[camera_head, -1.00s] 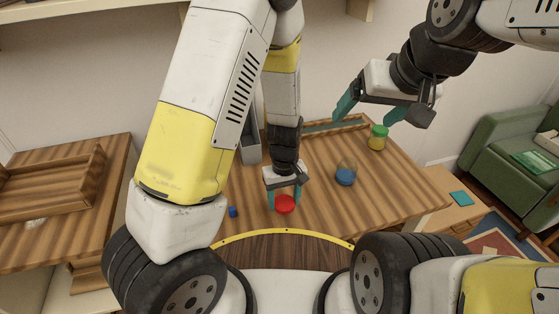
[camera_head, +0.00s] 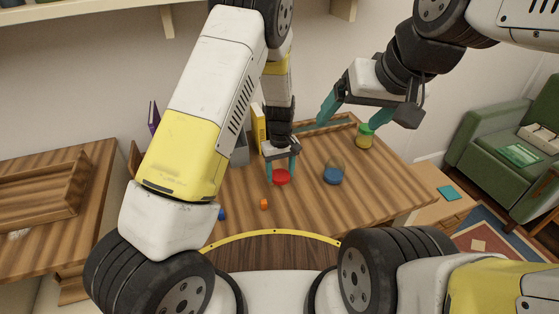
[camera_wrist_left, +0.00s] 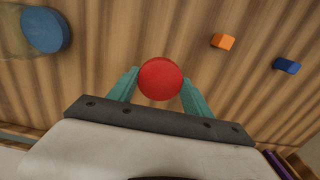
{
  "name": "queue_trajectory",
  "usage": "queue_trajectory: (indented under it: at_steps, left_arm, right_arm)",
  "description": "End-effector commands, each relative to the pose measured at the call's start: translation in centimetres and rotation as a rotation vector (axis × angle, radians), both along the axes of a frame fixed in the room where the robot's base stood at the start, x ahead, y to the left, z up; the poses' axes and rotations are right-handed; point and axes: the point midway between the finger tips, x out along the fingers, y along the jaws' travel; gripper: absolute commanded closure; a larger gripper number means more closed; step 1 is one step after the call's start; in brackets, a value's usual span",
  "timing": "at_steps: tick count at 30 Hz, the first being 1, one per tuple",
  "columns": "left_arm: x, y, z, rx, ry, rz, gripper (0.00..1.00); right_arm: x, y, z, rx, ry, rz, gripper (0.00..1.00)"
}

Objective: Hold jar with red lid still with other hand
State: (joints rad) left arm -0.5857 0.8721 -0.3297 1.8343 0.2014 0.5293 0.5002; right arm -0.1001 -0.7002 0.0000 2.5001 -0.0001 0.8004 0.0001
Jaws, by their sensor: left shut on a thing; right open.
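The jar with the red lid (camera_head: 281,177) stands on the plank table, and its round lid (camera_wrist_left: 160,79) fills the middle of the left wrist view. The jar's body is mostly hidden under the lid. My left gripper (camera_head: 281,166) is shut on this jar, with one teal finger at each side. The same gripper (camera_wrist_left: 160,92) shows in the left wrist view. My right gripper (camera_head: 353,113) is open and empty, raised above the back right of the table and apart from the red-lidded jar.
A green-topped jar (camera_head: 365,136) with yellow below stands farther back, near the right gripper. A small orange cube (camera_head: 264,204) and a blue block (camera_head: 222,214) lie in front. The front right tabletop is clear.

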Motion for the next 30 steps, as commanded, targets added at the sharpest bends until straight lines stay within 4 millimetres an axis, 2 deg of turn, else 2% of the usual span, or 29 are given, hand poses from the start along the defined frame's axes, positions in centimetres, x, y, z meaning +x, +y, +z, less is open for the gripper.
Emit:
queue_trajectory:
  at_steps: [2,9,20,21,24,30]
  left_arm:
    - [0.7,-0.1,-0.1,0.0,0.0,0.0,0.91]
    - [0.6,-0.1,-3.5,0.001,0.003,0.0,0.91]
    - [0.6,-0.1,-3.9,0.0,0.0,0.0,0.91]
    - [0.7,-0.1,-3.9,0.0,-0.001,0.0,0.36]
    - [0.7,-0.1,-3.9,0.0,0.0,0.0,0.21]
    - [0.6,-0.1,-3.9,0.0,0.0,0.0,0.21]
  right_arm:
    - [0.0,0.0,0.0,0.0,0.0,0.0,0.14]
    - [0.0,0.0,0.0,0.0,0.0,0.0,0.14]
    - [0.0,0.0,0.0,0.0,0.0,0.0,0.14]
    - [0.0,0.0,0.0,0.0,0.0,0.0,0.14]
    - [0.0,0.0,0.0,0.0,0.0,0.0,0.14]
    - [0.0,0.0,0.0,0.0,0.0,0.0,0.14]
